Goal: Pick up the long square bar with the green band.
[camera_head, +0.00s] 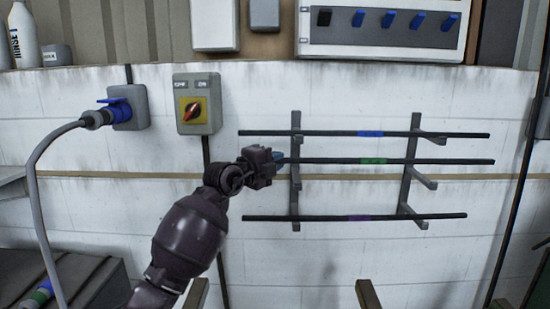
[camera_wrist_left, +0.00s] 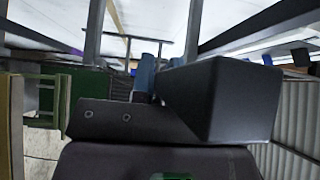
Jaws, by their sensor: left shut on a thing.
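The long dark square bar with the green band (camera_head: 430,161) runs level across the wall rack in the head view. My left gripper (camera_head: 281,159) is shut on this bar, left of its green band and near the left upright. The bar shows a little above the middle support arms, seemingly clear of them. In the wrist view the left gripper's bluish fingers (camera_wrist_left: 146,78) show, but a large dark block hides much of the grip. My right gripper is in neither view.
A bar with a blue band (camera_head: 460,135) lies above, and one with a purple band (camera_head: 300,217) below. The rack's right upright (camera_head: 409,165) carries projecting arms. A rotary switch (camera_head: 197,104) and a blue plug with grey cable (camera_head: 98,118) are on the wall at left.

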